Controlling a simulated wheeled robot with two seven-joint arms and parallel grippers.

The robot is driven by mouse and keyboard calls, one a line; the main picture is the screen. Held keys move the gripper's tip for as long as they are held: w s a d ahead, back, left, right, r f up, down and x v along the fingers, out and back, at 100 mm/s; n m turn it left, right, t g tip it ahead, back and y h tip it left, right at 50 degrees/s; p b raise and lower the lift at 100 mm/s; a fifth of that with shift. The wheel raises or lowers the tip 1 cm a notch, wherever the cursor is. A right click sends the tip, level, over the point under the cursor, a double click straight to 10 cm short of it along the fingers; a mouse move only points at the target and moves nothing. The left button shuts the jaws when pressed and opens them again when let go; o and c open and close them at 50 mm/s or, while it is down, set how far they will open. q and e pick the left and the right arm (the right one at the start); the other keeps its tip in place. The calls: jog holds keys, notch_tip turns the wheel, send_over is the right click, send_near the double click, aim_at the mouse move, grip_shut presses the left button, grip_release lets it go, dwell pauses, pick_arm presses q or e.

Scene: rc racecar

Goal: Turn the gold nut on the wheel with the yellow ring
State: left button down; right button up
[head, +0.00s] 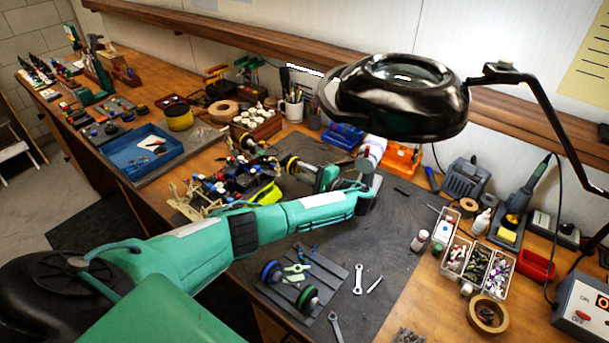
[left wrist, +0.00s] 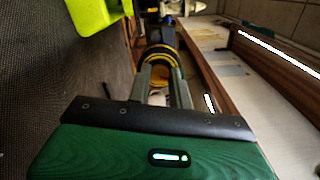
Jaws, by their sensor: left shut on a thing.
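The racecar chassis (head: 232,180) stands on the dark mat with its black and blue parts exposed. A wheel with a yellow ring (head: 291,164) is on its near right side; it also shows in the left wrist view (left wrist: 162,57). Another wheel with a yellow ring (head: 246,141) is farther back. My left gripper (head: 306,172) points left at the nearer wheel's centre. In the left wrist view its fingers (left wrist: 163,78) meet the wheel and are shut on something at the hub. The gold nut is hidden there. My right gripper is not in view.
A lime yellow part (head: 265,195) is beside the chassis. A black magnifier lamp (head: 400,95) hangs over the bench. Parts boxes (head: 450,258) stand at right.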

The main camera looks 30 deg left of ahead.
pick_arm(q)
jog(key=shift+f+n+b, duration=0.15)
jog(key=shift+n+b, duration=0.55)
jog(key=shift+n, duration=0.8)
jog(key=c, duration=1.3)
grip_release()
jog(key=shift+o, duration=0.2)
jog(key=shift+d, duration=0.15)
